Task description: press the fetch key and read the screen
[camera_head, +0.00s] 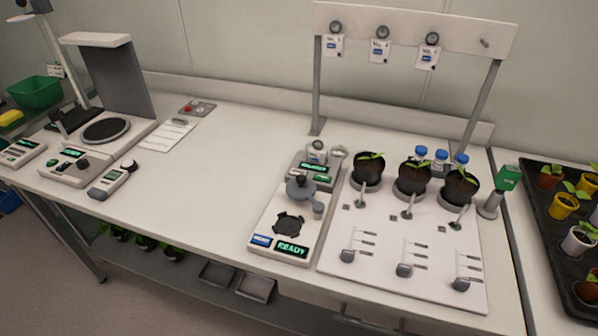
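No key can be read as the fetch key at this size. A white device (262,221) stands near the table's front middle; its green-lit screen (291,249) reads READY, with a blue patch (261,240) beside it that may be a key or a label. A smaller unit (313,169) with a green screen stands behind it, its text too small to read. At the left, a white instrument with a round dark plate (106,130) has a lit screen (70,153) that seems to read READY. A grey plate (197,108) with a red button lies at the back. Neither gripper is in view.
A white board (337,262) with three dark pots and small tools fills the right of the table. A rack (410,25) with hanging tags stands behind it. A black tray (554,235) of potted seedlings is far right.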

